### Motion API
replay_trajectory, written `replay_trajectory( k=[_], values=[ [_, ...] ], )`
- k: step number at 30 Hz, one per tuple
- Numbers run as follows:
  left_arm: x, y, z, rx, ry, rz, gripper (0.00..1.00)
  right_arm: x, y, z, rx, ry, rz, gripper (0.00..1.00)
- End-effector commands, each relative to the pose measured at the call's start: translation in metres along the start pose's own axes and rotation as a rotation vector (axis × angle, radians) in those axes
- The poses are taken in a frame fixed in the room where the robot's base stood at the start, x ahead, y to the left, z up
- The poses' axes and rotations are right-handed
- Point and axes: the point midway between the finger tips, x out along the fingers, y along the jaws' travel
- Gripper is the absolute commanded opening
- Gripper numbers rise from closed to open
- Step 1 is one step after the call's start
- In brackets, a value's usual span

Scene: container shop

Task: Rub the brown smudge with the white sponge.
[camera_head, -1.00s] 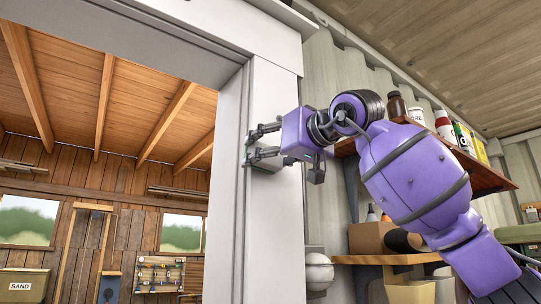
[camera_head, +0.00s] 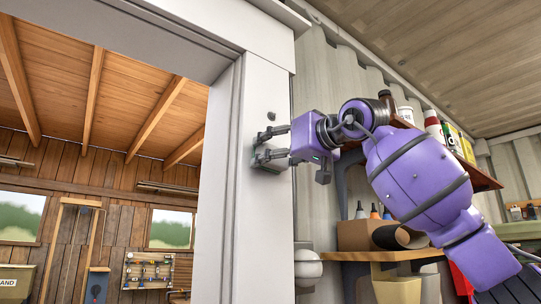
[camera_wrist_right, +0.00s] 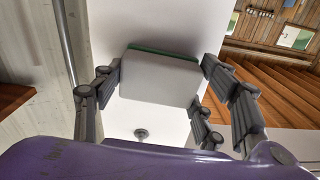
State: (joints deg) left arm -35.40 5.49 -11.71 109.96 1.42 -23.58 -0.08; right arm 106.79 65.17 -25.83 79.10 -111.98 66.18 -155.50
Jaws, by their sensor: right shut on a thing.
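The white sponge (camera_wrist_right: 160,80) is a pale block with a green layer along one long side, seen in the right wrist view. My right gripper (camera_head: 268,146) is shut on it, with fingers at both ends. The gripper is at the white door post (camera_head: 255,215). I cannot tell whether the sponge touches the post. A small dark grey-brown spot (camera_head: 272,115), likely the smudge, is on the post just above the gripper. It also shows in the right wrist view (camera_wrist_right: 141,133), clear of the sponge. My left gripper is out of view.
Right of the post is a corrugated wall (camera_head: 313,185) with a shelf (camera_head: 485,180) of bottles and cans behind my right arm. A lower wooden shelf (camera_head: 375,255) holds a cardboard box. Left of the post is an open doorway into a wooden workshop.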

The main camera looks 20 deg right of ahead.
Motion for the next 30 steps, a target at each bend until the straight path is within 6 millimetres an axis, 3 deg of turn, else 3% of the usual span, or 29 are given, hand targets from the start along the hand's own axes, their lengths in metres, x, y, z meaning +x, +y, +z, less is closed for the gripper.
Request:
replay_trajectory(
  k=[6, 11, 24, 30],
  values=[
    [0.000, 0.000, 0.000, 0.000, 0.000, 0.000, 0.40, 0.002, 0.019, -0.001, 0.001, -0.001, 0.002, 0.33],
    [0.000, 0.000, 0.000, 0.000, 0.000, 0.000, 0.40, 0.004, 0.021, -0.002, 0.000, 0.000, 0.001, 0.33],
    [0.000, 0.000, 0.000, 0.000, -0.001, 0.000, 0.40, 0.004, -0.011, 0.002, -0.002, -0.002, -0.001, 0.33],
    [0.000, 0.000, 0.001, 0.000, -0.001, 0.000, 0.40, 0.004, -0.016, 0.003, 0.000, -0.002, -0.001, 0.33]
  ],
)
